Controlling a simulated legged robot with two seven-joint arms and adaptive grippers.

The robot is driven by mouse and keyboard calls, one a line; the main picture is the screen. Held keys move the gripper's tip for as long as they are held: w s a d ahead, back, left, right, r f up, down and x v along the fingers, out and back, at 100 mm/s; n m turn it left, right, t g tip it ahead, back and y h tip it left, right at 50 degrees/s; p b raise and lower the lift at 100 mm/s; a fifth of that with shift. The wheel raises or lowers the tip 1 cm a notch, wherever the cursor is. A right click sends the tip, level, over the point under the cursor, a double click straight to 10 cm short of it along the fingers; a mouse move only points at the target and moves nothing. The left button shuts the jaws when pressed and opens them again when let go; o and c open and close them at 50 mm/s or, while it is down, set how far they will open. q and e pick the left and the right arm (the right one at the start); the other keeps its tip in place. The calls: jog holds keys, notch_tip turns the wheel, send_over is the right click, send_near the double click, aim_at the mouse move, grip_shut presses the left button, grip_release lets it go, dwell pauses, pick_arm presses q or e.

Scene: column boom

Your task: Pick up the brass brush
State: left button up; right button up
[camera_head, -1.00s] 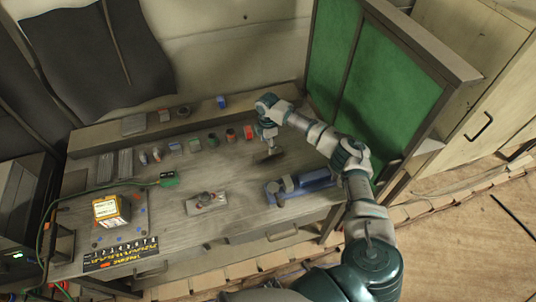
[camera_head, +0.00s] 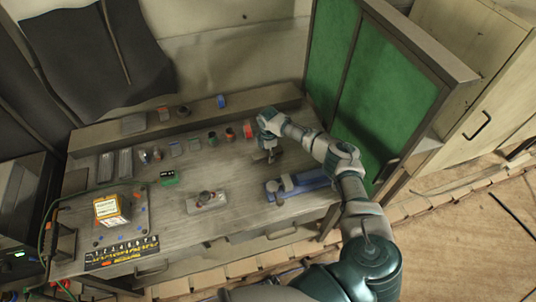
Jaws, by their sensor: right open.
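A small brown, brush-like thing (camera_head: 259,157), which I take for the brass brush, lies on the grey workbench (camera_head: 235,172) toward its right side. It is small and partly hidden by my right gripper (camera_head: 270,154). The right gripper points down over it, its fingers apart and close to the bench top. I cannot tell whether the fingers touch the brush. My left gripper is out of view.
A blue vise-like tool (camera_head: 300,183) lies just in front of the right gripper. A grey block with a round knob (camera_head: 207,201) and a yellow-white box (camera_head: 110,209) stand to the left. Several small items line the back. A green-panelled cabinet (camera_head: 385,105) rises at right.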

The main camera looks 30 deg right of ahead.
jog(key=shift+d+f, duration=0.2)
jog(key=shift+f, duration=0.15)
jog(key=shift+a, duration=0.1)
grip_shut()
